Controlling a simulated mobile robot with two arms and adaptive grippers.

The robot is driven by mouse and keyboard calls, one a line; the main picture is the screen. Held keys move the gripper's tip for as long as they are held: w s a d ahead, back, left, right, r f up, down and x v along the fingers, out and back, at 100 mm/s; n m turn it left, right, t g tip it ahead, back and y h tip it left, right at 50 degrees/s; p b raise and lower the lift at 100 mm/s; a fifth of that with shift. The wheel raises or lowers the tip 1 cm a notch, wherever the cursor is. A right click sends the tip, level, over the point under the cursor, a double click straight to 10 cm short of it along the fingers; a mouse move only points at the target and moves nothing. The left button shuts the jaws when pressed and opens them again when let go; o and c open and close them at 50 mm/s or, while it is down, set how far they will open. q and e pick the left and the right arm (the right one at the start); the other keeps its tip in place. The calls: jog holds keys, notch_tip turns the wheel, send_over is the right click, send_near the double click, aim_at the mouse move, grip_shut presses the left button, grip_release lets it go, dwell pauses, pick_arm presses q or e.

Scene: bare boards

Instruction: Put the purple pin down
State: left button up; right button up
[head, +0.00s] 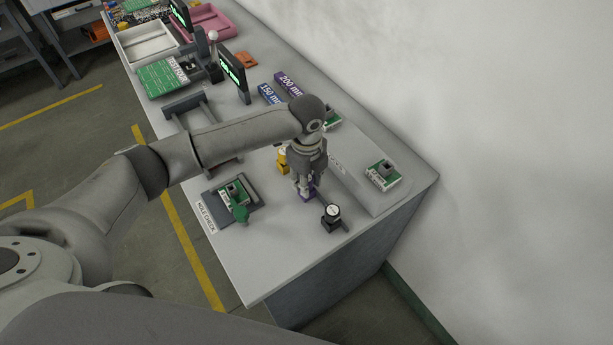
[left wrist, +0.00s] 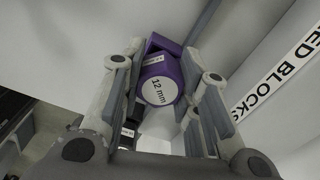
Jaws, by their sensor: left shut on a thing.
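My left gripper (head: 304,192) points down over the near part of the bench and is shut on the purple pin (head: 308,196). In the left wrist view the pin (left wrist: 159,91) sits between the two fingers (left wrist: 160,100), its round white face reading "12 mm" towards the camera and purple showing around and behind it. Only a little of the pin shows below the fingertips in the head view. I cannot tell whether it touches the bench. My right gripper is not in view.
A hole check fixture (head: 233,197) with a green board is at left. A board (head: 383,174) lies at right. The bench's front corner is clear.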

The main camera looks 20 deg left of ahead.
pick_arm(q)
jog(key=shift+f, duration=0.1)
jog(key=shift+f, duration=0.1)
jog(key=o, duration=1)
notch_tip(320, 180, up, 11)
jog(key=b, duration=0.2)
jog(key=shift+d+b, duration=0.1)
jog(key=shift+b, duration=0.25)
jog(key=shift+r, duration=0.7)
